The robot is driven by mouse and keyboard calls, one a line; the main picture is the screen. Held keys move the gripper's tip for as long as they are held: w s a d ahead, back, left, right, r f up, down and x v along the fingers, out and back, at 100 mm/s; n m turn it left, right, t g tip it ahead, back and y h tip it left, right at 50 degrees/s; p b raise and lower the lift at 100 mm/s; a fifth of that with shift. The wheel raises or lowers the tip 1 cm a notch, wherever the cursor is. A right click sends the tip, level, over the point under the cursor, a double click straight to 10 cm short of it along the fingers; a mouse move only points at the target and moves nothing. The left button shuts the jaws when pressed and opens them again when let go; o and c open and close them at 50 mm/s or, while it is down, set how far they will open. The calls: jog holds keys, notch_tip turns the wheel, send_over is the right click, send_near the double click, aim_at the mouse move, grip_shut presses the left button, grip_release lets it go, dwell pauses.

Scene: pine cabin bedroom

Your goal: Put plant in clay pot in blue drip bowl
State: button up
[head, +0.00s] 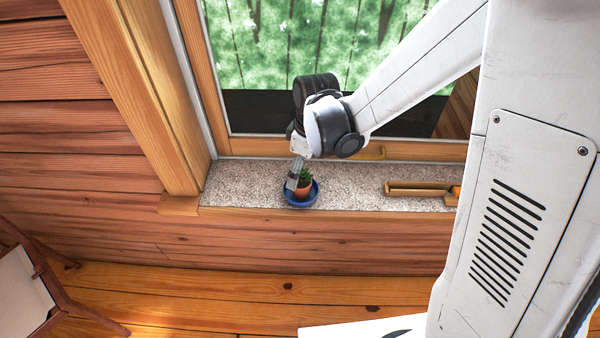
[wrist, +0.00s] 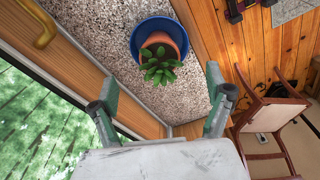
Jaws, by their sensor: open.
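The plant in the clay pot (head: 303,188) stands in the blue drip bowl (head: 301,203) on the speckled window sill. In the wrist view the plant (wrist: 160,66) shows green leaves over an orange-brown pot rim, inside the blue bowl (wrist: 145,32). The pot looks slightly tilted there; I cannot tell for sure. My gripper (head: 298,172) is just above and beside the plant in the head view. In the wrist view my gripper (wrist: 162,100) has its two fingers wide apart, with nothing between them. Part of the pot is hidden behind a finger in the head view.
The speckled sill (head: 240,185) is narrow, with the window behind and a drop to the wooden floor in front. A wooden-handled item (head: 420,188) lies on the sill to the right. A chair (head: 30,285) stands at lower left.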

jog(key=r, duration=0.5)
jog(key=r+p, duration=0.1)
jog(key=r, duration=0.1)
jog(key=shift+s+d+r, duration=0.15)
jog(key=shift+s+d, duration=0.1)
jog(key=shift+d, duration=0.15)
jog(key=shift+s+d+r, duration=0.1)
jog(key=shift+d+r, duration=0.15)
jog(key=shift+r, duration=0.1)
jog(key=s+d+r+m+t+h, duration=0.1)
jog(key=s+d+r+m+t, duration=0.5)
jog(key=s+d+r+m, duration=0.6)
jog(key=shift+s+d+r+t, duration=0.3)
jog(key=shift+s+d+r, duration=0.4)
jog(key=shift+s, duration=0.6)
jog(key=shift+f, duration=0.1)
